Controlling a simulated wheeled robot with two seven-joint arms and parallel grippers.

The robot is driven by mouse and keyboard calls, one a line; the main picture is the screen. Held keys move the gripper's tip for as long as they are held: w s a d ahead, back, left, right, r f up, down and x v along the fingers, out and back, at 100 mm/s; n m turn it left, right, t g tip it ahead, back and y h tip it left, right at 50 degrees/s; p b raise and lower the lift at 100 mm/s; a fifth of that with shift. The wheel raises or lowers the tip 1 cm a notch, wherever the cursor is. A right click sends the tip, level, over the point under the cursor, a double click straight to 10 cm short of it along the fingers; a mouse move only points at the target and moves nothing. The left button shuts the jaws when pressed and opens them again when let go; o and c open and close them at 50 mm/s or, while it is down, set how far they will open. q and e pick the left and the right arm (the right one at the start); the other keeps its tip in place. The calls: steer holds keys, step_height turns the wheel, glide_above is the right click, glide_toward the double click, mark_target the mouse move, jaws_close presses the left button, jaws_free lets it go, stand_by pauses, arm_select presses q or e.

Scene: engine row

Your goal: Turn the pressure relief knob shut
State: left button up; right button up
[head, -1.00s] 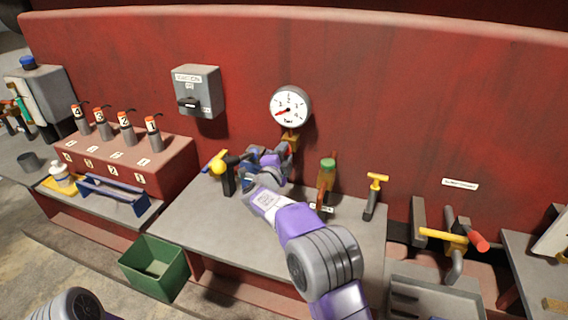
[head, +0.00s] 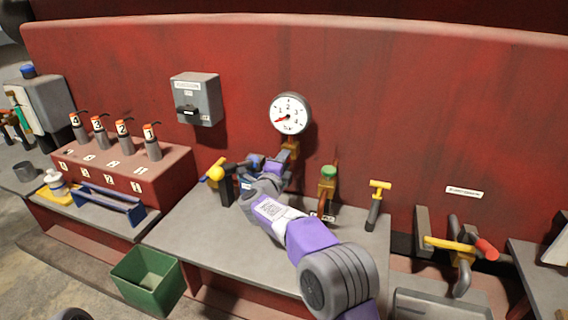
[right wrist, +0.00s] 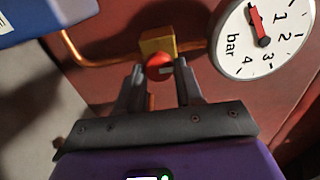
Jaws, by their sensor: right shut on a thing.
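The red pressure relief knob (right wrist: 158,67) sits on a brass block (right wrist: 157,41) on a copper pipe, as the right wrist view shows. My right gripper (right wrist: 159,74) has one finger on each side of the knob and is shut on it. In the head view my right gripper (head: 272,166) is below the round pressure gauge (head: 290,114) and hides the knob there. The gauge also shows in the right wrist view (right wrist: 285,38), its red needle near the low end. My left gripper is not in view.
A yellow-balled lever (head: 217,173) stands left of my gripper; a green-topped valve (head: 328,174) and yellow T-handle (head: 379,190) stand right. A grey switch box (head: 195,98) is on the red wall. The grey bench top (head: 195,240) has free room in front.

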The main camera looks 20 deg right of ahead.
steer(key=o, duration=1)
steer(key=shift+o, duration=0.2)
steer(key=v, duration=0.7)
steer(key=shift+s+a+p, duration=0.2)
steer(key=shift+p, duration=0.2)
